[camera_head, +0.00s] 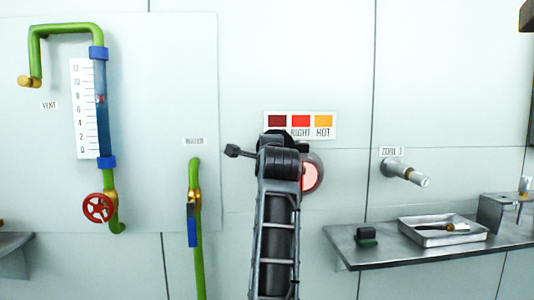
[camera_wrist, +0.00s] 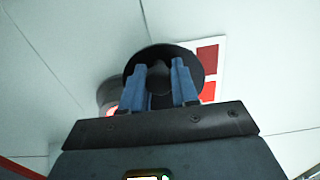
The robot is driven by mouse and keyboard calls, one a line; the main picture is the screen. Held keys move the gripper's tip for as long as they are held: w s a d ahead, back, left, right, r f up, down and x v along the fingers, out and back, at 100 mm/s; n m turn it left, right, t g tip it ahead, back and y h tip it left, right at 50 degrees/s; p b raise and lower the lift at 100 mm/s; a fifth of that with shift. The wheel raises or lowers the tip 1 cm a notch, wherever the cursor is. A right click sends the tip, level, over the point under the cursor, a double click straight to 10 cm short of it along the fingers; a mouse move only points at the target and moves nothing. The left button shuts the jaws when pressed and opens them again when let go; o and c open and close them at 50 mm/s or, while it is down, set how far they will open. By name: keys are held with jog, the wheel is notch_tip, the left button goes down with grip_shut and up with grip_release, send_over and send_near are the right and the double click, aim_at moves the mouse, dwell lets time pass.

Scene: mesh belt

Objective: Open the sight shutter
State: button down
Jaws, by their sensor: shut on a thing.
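The sight shutter shows in the wrist view as a round black disc (camera_wrist: 160,51) with a small knob at its middle. My gripper (camera_wrist: 159,67) has its two blue-grey fingers on either side of this knob and is shut on it. A sight port with a grey rim (camera_wrist: 109,92) lies behind and to the left of the disc, with a red glow at its lower edge. In the head view the glowing red port (camera_head: 310,175) shows to the right of my arm, partly uncovered. My arm hides most of the shutter and my fingertips there.
A colour card (camera_head: 301,121) is on the wall just above the port. To the left are a green pipe with a gauge (camera_head: 101,100), a red handwheel (camera_head: 98,207) and another green pipe (camera_head: 198,260). At right, a metal shelf (camera_head: 380,258) carries a tray (camera_head: 418,239).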

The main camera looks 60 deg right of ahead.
jog(key=shift+s+d, duration=0.1)
jog(key=c, duration=0.9)
grip_release()
jog(key=shift+o, duration=0.2)
jog(key=v, duration=0.7)
jog(key=shift+s+a, duration=0.2)
jog(key=shift+a, duration=0.15)
jog(key=shift+f, duration=0.1)
